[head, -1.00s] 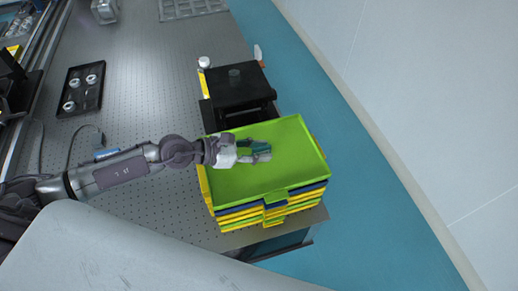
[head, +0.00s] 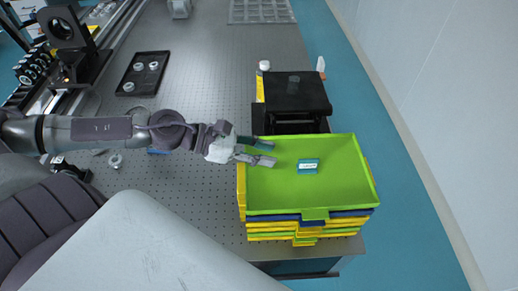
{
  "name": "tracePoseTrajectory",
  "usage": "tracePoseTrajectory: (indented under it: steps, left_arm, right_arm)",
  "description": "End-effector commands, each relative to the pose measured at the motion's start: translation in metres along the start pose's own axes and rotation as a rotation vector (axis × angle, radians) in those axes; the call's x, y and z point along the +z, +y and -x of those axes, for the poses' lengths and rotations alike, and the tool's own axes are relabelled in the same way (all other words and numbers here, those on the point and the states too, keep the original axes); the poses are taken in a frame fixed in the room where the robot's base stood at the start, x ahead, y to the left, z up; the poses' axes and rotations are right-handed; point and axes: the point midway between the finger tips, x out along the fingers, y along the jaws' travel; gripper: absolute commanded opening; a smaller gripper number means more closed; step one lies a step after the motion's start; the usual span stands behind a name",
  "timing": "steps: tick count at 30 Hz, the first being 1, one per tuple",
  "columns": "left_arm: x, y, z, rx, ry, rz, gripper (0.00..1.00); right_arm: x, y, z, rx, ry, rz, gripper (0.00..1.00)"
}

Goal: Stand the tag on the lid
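A small teal tag (head: 308,166) with a white label stands or lies on the green lid (head: 335,190); from above I cannot tell how upright it is. The lid is the top of a stack of green, yellow and blue trays at the table's corner. My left gripper (head: 268,152) is open and empty, over the lid's left edge. Its fingers point right, toward the tag, with a gap between them and it. My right gripper is not in view.
A black platform (head: 295,95) stands just behind the stack, with a white-capped bottle (head: 264,66) beside it. A black tray (head: 143,74) with several small round parts lies at the back left. The perforated tabletop (head: 215,85) between is mostly clear.

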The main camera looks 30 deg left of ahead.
Motion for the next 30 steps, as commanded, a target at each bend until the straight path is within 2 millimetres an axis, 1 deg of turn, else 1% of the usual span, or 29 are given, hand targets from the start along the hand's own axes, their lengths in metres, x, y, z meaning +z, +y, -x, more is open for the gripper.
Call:
tracePoseTrajectory:
  steps: [3,9,30]
  left_arm:
    - [0.0001,-0.0004,0.0063,-0.001,0.003,0.002,0.31]
    - [0.0007,0.0001,0.0104,0.000,0.001,-0.001,0.31]
    - [0.0007,0.0003,0.0108,0.001,-0.001,-0.003,0.31]
  right_arm:
    - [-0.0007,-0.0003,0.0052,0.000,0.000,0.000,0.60]
    - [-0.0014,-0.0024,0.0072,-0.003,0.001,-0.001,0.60]
    - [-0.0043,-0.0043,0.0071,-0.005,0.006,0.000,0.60]
